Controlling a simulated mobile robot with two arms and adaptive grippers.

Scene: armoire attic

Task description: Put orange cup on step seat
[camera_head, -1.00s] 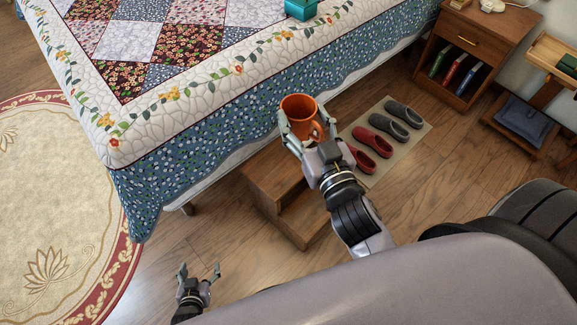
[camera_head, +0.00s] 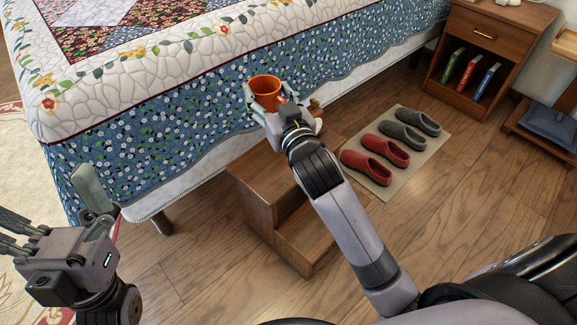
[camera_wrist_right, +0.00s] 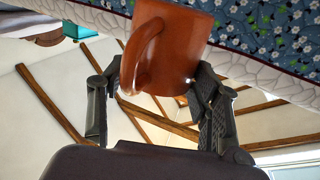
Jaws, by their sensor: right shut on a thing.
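The orange cup (camera_head: 266,90) is upright in my right gripper (camera_head: 268,108), its open rim facing up. In the right wrist view the cup (camera_wrist_right: 172,45) sits between the two fingers (camera_wrist_right: 155,110), with its handle towards the camera. The wooden step seat (camera_head: 252,178) stands on the floor beside the bed, with a lower tread in front. The cup is held above the floor near the bed side, behind the step's top in the picture; the height gap is hard to judge. My left gripper (camera_head: 60,215) is at the left, empty, with its fingers spread.
The bed with a floral quilt (camera_head: 170,120) fills the back. Red and grey slippers lie on a mat (camera_head: 372,188) right of the step. A small brown and white thing (camera_head: 316,112) is partly hidden behind my right gripper. A nightstand (camera_head: 487,50) stands at the back right.

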